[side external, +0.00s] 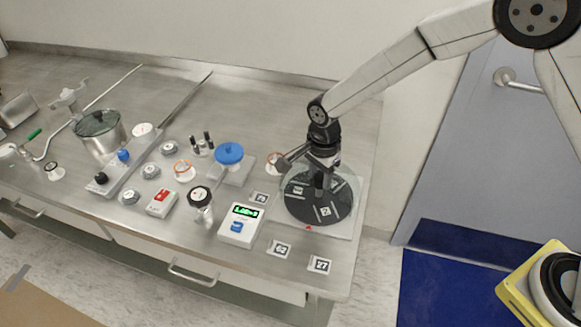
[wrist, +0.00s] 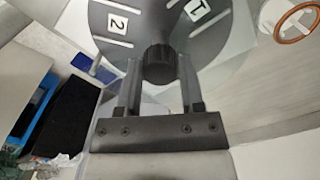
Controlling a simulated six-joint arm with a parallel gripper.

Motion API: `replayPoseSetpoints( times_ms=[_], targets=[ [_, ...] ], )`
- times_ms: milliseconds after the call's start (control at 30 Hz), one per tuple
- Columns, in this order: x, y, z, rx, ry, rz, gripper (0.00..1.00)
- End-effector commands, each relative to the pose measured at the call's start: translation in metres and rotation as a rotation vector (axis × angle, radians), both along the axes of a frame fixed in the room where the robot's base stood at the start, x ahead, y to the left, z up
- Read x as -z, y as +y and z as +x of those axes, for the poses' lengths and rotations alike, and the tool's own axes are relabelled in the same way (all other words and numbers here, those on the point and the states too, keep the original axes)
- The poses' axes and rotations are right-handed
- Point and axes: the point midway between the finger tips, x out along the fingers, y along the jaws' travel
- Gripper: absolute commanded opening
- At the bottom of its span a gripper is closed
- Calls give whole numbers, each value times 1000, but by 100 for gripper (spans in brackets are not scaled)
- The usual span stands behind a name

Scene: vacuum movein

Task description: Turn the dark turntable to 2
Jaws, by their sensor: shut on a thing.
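The dark turntable (side external: 303,208) is a round disc under a clear cover on a pale square base at the right end of the bench. White number tags and light slots show on it. In the wrist view the turntable (wrist: 155,22) shows a tag reading 2 (wrist: 118,22) and another tag (wrist: 200,10), probably 1. A small red mark (side external: 308,228) sits at the base's front edge; the front tag, probably 2, is a little right of it. My gripper (side external: 319,184) points down over the disc, shut on the black centre knob (wrist: 158,62), one finger on each side.
A white scale with green display (side external: 241,221) and a blue-lidded device (side external: 229,155) stand left of the turntable. Printed tag cards (side external: 280,248) lie in front. The bench's right edge is near.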

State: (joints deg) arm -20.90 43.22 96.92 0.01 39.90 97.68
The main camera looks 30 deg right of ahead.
Motion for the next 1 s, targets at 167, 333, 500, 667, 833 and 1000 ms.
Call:
replayPoseSetpoints(
  times_ms=[167,333,500,667,833,1000],
  targets=[
    [-1,1,0,168,0,0,0],
    [-1,0,1,317,0,0,0],
    [-1,1,1,437,-1,0,0],
    [-1,0,1,512,-1,0,0],
    [-1,0,1,550,-1,0,0],
    [-1,0,1,561,-1,0,0]
  ],
)
